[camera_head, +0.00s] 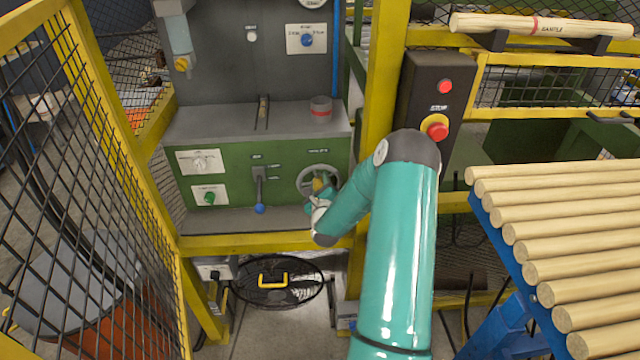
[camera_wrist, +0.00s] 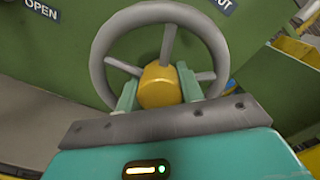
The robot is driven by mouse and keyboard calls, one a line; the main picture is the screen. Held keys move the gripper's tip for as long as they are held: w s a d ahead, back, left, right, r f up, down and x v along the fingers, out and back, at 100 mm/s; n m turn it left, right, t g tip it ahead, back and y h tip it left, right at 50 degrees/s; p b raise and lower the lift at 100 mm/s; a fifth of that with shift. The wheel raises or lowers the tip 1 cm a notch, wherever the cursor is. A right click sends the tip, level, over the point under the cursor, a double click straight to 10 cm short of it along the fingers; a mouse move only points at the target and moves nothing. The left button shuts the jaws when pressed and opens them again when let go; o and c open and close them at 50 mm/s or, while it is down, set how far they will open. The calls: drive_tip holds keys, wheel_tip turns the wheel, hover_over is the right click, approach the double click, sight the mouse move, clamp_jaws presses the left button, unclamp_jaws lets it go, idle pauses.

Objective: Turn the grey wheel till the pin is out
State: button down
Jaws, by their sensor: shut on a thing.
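The grey wheel (camera_head: 302,180) is on the green front panel of the machine, at its right side. In the wrist view the grey wheel (camera_wrist: 98,60) fills the middle, with thin spokes and a yellow hub (camera_wrist: 160,87). My gripper (camera_head: 319,196) reaches the wheel from the right. In the wrist view, the teal fingers of my gripper (camera_wrist: 158,92) stand on either side of the hub, shut on it. The lower part of the wheel is hidden behind my gripper. I cannot make out the pin for certain in either view.
A blue-knobbed lever (camera_head: 259,190) is left of the wheel. A yellow post (camera_head: 375,110) and a red stop button (camera_head: 437,130) are close to my arm. Mesh fencing (camera_head: 75,200) stands left.

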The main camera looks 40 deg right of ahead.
drive_tip(key=m, duration=0.4)
drive_tip(key=shift+m, duration=0.3)
drive_tip(key=m, duration=0.5)
drive_tip(key=shift+w+a, duration=0.1)
drive_tip(key=c, duration=0.9)
unclamp_jaws()
drive_tip(key=shift+r, duration=0.1)
drive_tip(key=v, duration=1.4)
